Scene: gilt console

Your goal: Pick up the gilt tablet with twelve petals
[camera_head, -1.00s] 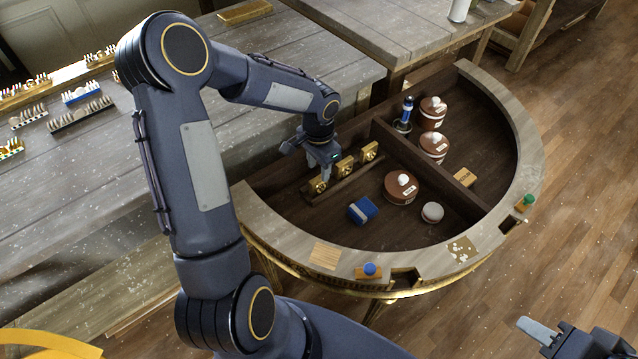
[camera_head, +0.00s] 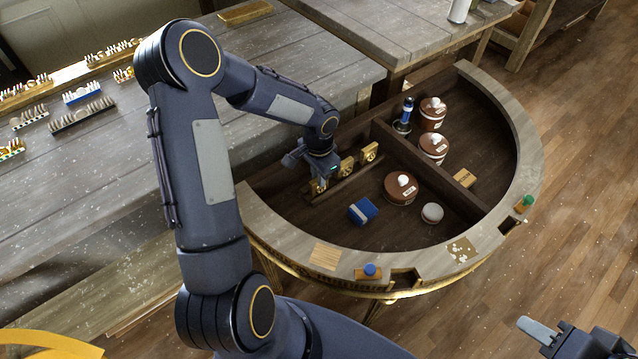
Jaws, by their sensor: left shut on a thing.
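Three small gilt tablets stand in a row on a dark rack (camera_head: 350,182) inside the half-round console. The middle tablet (camera_head: 346,167) and the right tablet (camera_head: 369,153) show flower-like reliefs, too small to count petals. My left gripper (camera_head: 321,182) points down at the left end of the row and is shut on the left tablet (camera_head: 317,187). The gripper partly hides this tablet, and its petals cannot be read. I cannot tell whether it is clear of the rack. My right gripper (camera_head: 538,331) is partly in view at the lower right, away from the console; its opening cannot be judged.
Inside the console are a blue box (camera_head: 363,211), brown round boxes (camera_head: 401,188), a grey-lidded jar (camera_head: 432,213) and a blue bottle (camera_head: 404,115). A divider (camera_head: 420,160) splits the well. The curved rim (camera_head: 290,235) bounds it.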

